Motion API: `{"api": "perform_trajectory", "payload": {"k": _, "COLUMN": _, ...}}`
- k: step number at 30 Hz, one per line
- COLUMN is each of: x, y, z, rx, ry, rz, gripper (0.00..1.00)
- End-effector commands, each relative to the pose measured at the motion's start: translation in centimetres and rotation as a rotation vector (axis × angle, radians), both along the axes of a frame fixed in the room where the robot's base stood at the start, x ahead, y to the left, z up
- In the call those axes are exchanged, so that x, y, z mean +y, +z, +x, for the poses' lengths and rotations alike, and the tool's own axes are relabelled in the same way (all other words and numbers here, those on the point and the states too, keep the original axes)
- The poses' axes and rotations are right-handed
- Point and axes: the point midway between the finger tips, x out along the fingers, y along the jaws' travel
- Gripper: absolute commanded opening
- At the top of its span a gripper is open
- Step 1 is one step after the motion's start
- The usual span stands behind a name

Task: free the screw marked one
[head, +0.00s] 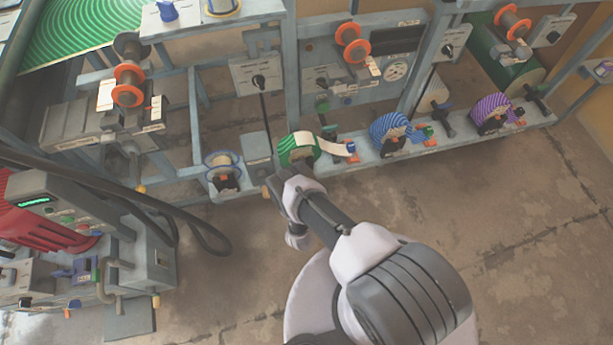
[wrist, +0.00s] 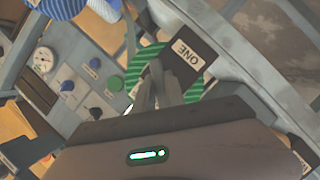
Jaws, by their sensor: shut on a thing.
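My gripper (wrist: 160,85) is shut on the screw marked one, at a dark block with a white label reading ONE (wrist: 188,53), upside down in the wrist view. The screw itself is mostly hidden behind my fingers. A green striped roll (wrist: 137,66) is right behind the fingers. In the head view my gripper (head: 272,186) is low at the front of the press frame, just below and left of the green striped roll (head: 286,148). The grip itself is too small to make out there.
A cream strip runs from the green roll to a blue clip (head: 351,147). A blue roll (head: 388,128) and a purple roll (head: 488,108) sit further right on the rail. A red machine (head: 35,225) with black hoses stands at left. Floor is clear at right.

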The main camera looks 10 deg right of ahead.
Motion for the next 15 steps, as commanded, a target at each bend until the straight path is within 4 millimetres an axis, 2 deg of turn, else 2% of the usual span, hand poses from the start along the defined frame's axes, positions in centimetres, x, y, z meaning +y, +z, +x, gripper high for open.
{"api": "perform_trajectory", "payload": {"k": 2, "x": 0.1, "y": 0.23, "z": 0.29, "rx": -0.007, "ry": 0.001, "rz": 0.001, "gripper": 0.0}}
{"api": "perform_trajectory", "payload": {"k": 3, "x": 0.1, "y": 0.23, "z": 0.29, "rx": -0.007, "ry": 0.001, "rz": 0.001, "gripper": 0.2}}
{"api": "perform_trajectory", "payload": {"k": 6, "x": 0.08, "y": 0.18, "z": 0.22, "rx": -0.006, "ry": 0.001, "rz": 0.002, "gripper": 0.36}}
{"api": "perform_trajectory", "payload": {"k": 15, "x": 0.1, "y": 0.11, "z": -0.03, "rx": -0.002, "ry": 0.001, "rz": 0.002, "gripper": 0.36}}
